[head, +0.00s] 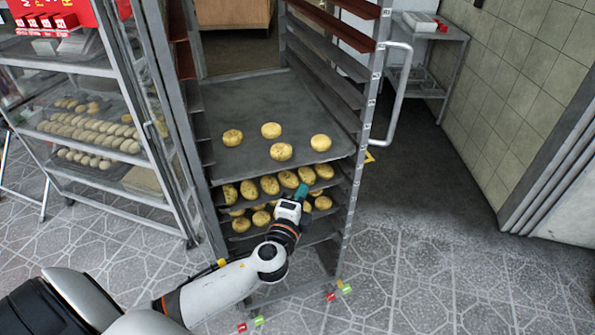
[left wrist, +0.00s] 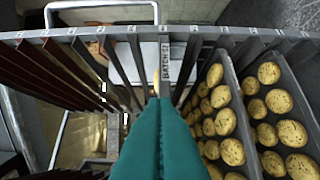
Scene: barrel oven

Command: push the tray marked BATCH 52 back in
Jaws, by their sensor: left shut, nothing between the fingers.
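The label reading BATCH 52 (left wrist: 165,61) shows in the left wrist view, just beyond my fingertips, its text running sideways. It cannot be read in the head view. There, a wide dark tray (head: 240,110) with a few round rolls sits in the upright rack, above fuller trays of rolls. My left gripper (head: 303,190) is at the rack's front, over the lower trays in the picture. Its teal fingers (left wrist: 153,105) are shut and empty, pointing toward the label. I cannot tell whether they touch the tray. My right gripper is out of view.
The rack's empty upper runners (head: 325,50) stand above the wide tray. A glass display case (head: 90,130) with baked goods is close on the left. A tall handle (head: 400,95) and a small side table (head: 435,55) are at the right. Tiled floor (head: 430,275) is clear at front right.

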